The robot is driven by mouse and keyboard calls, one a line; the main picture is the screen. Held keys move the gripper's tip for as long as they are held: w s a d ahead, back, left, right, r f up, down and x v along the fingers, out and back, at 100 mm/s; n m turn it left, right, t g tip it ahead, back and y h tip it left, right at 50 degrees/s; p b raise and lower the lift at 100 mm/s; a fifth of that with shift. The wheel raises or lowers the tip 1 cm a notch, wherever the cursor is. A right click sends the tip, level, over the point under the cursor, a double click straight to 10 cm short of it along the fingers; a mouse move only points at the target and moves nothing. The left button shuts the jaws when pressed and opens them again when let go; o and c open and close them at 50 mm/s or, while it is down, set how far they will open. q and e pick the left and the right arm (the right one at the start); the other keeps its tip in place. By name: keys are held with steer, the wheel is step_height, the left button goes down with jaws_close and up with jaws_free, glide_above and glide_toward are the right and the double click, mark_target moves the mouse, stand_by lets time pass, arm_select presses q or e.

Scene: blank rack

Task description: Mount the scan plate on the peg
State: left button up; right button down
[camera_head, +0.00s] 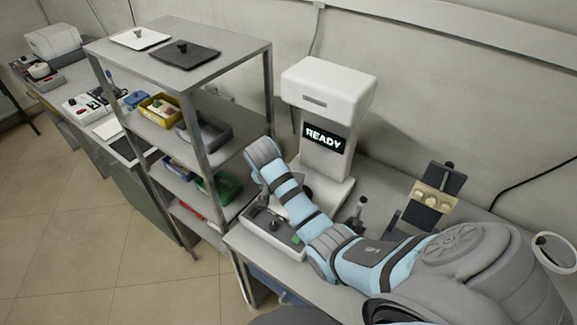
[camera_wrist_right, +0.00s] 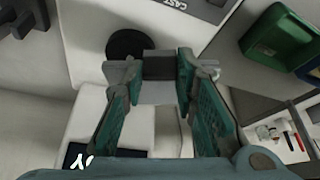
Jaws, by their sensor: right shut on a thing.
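My right gripper (camera_wrist_right: 160,70) is shut on a small dark grey block (camera_wrist_right: 159,64), seen between its green-padded fingers in the right wrist view. Whether this block is the knob of the scan plate I cannot tell. A pale surface shows between the fingers below it. In the head view my right arm reaches to the front of the white machine (camera_head: 325,85), and its gripper is mostly hidden by the arm. A round black disc (camera_wrist_right: 125,44) lies close to the fingertips in the wrist view. I cannot identify the peg surely. My left gripper is not in view.
A metal rack (camera_head: 262,52) stands left, with a white plate (camera_head: 150,39) and a black plate (camera_head: 197,56) on top and bins below. A control box (camera_head: 262,228), a dark post (camera_head: 357,212) and a tilted stand with beige pieces (camera_head: 435,190) crowd the bench.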

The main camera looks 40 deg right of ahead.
steer(key=d+m, duration=0.1)
steer(key=s+d+r+m+g, duration=0.1)
steer(key=d+m, duration=0.2)
steer(key=shift+s+r+h, duration=0.25)
steer(key=shift+r+h, duration=0.05)
steer(key=shift+d+f, duration=0.1)
steer(key=shift+w+f+g, duration=0.2)
steer(key=shift+w+g, duration=0.1)
steer(key=shift+w, duration=0.05)
steer(key=shift+a+f, duration=0.2)
steer(key=shift+f, duration=0.05)
steer(key=f+b, duration=0.2)
steer(key=f, duration=0.2)
steer(key=shift+s+b, duration=0.2)
steer(key=shift+b, duration=0.2)
steer(key=shift+w+f, duration=0.1)
steer(key=shift+f, duration=0.5)
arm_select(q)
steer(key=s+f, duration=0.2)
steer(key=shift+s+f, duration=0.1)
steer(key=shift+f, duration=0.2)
arm_select(e)
steer(key=shift+r, duration=0.1)
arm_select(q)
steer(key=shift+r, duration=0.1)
